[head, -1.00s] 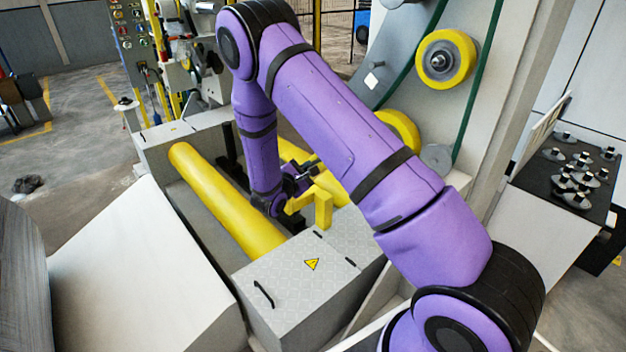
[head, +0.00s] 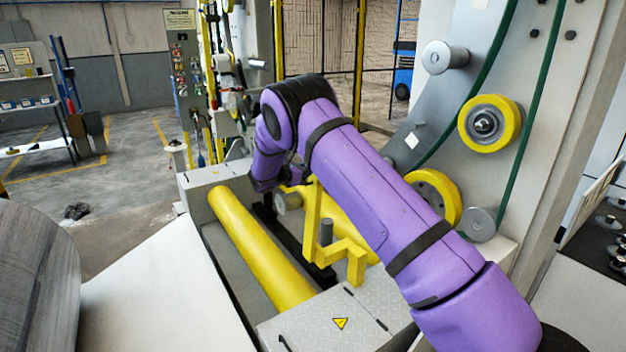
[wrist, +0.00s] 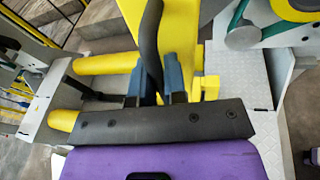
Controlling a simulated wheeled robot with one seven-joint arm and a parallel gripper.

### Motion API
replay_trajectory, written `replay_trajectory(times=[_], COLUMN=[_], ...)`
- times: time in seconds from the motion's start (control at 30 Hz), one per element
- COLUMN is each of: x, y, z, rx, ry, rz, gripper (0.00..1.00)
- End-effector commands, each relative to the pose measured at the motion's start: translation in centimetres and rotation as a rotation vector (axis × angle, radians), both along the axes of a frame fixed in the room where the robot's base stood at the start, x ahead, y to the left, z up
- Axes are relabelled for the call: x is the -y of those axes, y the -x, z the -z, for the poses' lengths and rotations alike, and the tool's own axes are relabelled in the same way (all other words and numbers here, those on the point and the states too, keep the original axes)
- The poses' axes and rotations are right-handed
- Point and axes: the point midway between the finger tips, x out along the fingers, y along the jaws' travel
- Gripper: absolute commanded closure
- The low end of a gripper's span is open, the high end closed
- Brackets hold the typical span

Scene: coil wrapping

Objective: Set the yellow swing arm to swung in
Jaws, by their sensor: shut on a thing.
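The yellow swing arm (head: 313,220) stands raised beside the purple links of my arm in the head view. Its lower part steps across to a yellow post (head: 356,264) at the plated cover. In the wrist view, the swing arm (wrist: 180,38) fills the upper middle. My gripper (wrist: 158,88) has its blue fingers closed about a dark grip bar (wrist: 151,40) in front of the yellow metal. In the head view, my wrist is bent down behind the swing arm's upper end, and the fingertips are largely hidden there.
Two long yellow rollers lie in the machine's pit; the near one (head: 258,245) is left of the swing arm. A grey ring frame with yellow wheels (head: 490,122) and a green belt stands to the right. A plated cover (head: 335,318) is in front.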

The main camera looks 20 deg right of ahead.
Motion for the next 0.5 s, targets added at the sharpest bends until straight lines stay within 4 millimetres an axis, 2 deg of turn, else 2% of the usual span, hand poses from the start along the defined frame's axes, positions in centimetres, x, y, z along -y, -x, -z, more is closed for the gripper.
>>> replay_trajectory(times=[0.2, 0.5], x=[-0.3, -0.5], y=[-1.5, -2.1], z=[-0.1, -0.4], rx=[-0.035, -0.044], ry=[0.007, 0.009], rz=[0.0, -0.007], gripper=[1.0, 1.0])
